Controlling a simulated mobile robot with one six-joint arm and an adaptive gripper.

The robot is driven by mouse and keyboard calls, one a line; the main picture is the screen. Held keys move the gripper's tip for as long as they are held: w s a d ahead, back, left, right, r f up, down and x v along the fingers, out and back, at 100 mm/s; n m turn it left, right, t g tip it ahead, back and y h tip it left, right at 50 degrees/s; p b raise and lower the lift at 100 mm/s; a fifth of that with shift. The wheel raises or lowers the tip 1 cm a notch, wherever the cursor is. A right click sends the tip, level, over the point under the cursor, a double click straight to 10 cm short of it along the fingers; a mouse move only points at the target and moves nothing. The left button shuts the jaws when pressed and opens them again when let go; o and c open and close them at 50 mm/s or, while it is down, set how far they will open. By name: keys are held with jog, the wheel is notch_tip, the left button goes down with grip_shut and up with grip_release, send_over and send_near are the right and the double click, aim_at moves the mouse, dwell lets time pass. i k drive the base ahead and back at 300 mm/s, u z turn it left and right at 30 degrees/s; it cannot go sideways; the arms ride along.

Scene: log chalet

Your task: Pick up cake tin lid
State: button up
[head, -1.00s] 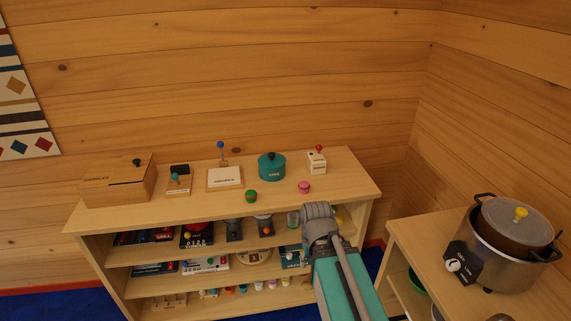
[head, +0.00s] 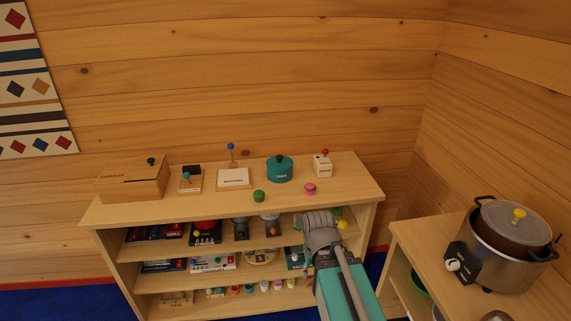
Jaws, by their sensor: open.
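A round teal tin (head: 280,174) stands upright on top of the wooden shelf unit, right of the middle. Its lid (head: 280,161) is on it, teal with a black knob on top. The lettering on the tin's front is too small to read surely. My arm (head: 322,236), grey and teal, rises from the bottom of the head view in front of the shelf, below and right of the tin. No gripper fingers can be seen.
A wooden box (head: 133,181), small lever boards (head: 233,178), a white block with a red knob (head: 323,166), a green knob (head: 259,196) and a pink knob (head: 310,188) share the shelf top. A metal cooker (head: 503,245) stands on the right-hand unit.

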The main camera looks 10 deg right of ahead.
aim_at(280, 162)
jog(key=u, duration=0.1)
jog(key=i, duration=0.95)
jog(key=z, duration=0.05)
